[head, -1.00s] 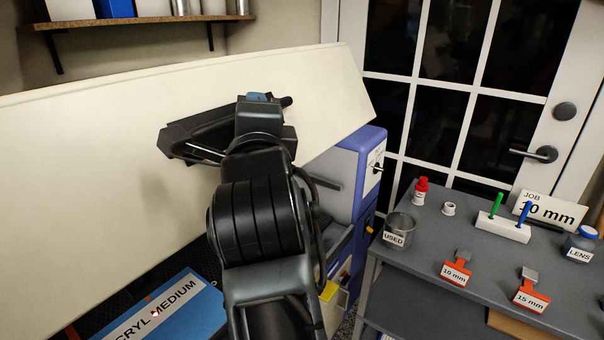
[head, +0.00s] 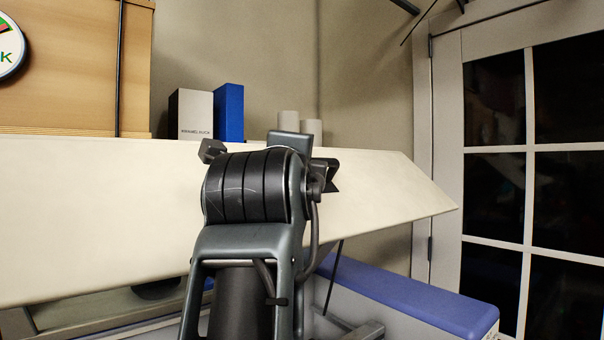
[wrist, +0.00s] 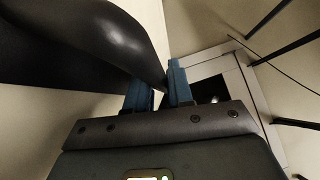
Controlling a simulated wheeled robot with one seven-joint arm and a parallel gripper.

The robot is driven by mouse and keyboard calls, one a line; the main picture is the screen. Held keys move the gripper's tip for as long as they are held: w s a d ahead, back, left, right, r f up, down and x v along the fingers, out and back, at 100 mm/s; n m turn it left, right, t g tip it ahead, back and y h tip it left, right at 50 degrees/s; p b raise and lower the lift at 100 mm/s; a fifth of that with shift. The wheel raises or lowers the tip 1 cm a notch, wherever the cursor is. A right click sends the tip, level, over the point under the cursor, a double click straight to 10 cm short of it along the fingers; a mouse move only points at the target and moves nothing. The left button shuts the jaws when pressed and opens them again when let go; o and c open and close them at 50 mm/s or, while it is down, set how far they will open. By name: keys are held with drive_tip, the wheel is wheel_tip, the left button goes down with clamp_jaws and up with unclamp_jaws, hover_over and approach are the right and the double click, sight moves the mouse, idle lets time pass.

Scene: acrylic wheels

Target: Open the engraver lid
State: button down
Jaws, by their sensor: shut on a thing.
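The engraver lid (head: 90,220) is a broad cream panel, raised and tilted across the head view, with a gap under its lower left edge. The engraver body's blue-purple top (head: 410,295) shows below its right end. My gripper (wrist: 160,84) has two blue fingers in the wrist view. They are shut on the end of a dark curved piece (wrist: 110,35), which looks like the lid's handle. In the head view my arm stands in front of the lid and hides the fingers and their grip.
Behind the lid stand a white box (head: 191,114), a blue box (head: 229,110) and pale cylinders. A wooden cabinet (head: 75,65) is at the upper left. A glazed door (head: 530,150) is at the right.

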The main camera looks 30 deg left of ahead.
drive_tip(key=c, duration=1.1)
unclamp_jaws()
drive_tip(key=b+v, duration=0.2)
drive_tip(key=v, duration=0.5)
drive_tip(key=shift+s+d+f, duration=0.1)
drive_tip(key=shift+s+d, duration=0.1)
drive_tip(key=shift+s, duration=0.15)
